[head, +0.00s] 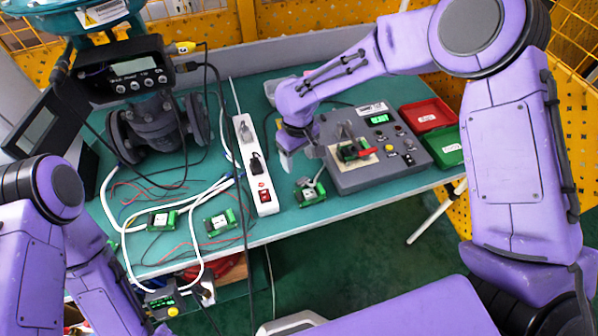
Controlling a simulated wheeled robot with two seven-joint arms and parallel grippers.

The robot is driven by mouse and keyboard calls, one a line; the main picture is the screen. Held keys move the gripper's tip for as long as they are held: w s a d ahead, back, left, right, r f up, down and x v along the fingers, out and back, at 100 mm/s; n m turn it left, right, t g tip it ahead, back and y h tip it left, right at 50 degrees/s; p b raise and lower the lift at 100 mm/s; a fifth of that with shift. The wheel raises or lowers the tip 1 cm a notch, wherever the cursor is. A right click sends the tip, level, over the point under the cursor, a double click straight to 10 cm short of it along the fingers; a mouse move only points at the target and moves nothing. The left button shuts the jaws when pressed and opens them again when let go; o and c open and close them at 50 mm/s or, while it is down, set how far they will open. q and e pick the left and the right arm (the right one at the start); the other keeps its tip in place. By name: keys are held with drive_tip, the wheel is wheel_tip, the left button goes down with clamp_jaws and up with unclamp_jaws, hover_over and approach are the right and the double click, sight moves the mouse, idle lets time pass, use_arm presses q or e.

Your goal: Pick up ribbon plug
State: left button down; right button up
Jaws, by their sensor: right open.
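A small green circuit board (311,195) lies near the table's front edge, right of the power strip. A short grey ribbon piece (317,180) shows at its upper right; it may be the ribbon plug, but it is too small to tell. My right gripper (301,157) is open just above and behind this board, pointing down, with its fingers apart from it. Another green board (355,150) sits on the grey test box (372,178). Two more green boards, one at the left (162,220) and one nearer the middle (220,222), lie among wires.
A white power strip (257,181) stands left of my right gripper. A valve with a positioner display (133,68) stands at the back left. Red (427,115) and green (447,147) bins sit at the right. White cables and thin wires cover the left of the teal table (300,228).

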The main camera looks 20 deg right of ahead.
sight(301, 179)
drive_tip(key=f, duration=0.2)
drive_tip(key=f+p, duration=0.1)
drive_tip(key=f, duration=0.2)
drive_tip(key=f+p, duration=0.1)
drive_tip(key=f, duration=0.2)
drive_tip(key=shift+s+d, duration=0.2)
drive_tip(key=shift+d, duration=0.15)
drive_tip(key=shift+f, duration=0.2)
drive_tip(key=c, duration=1.1)
drive_tip(key=shift+c, duration=0.6)
drive_tip(key=shift+r, duration=0.1)
clamp_jaws()
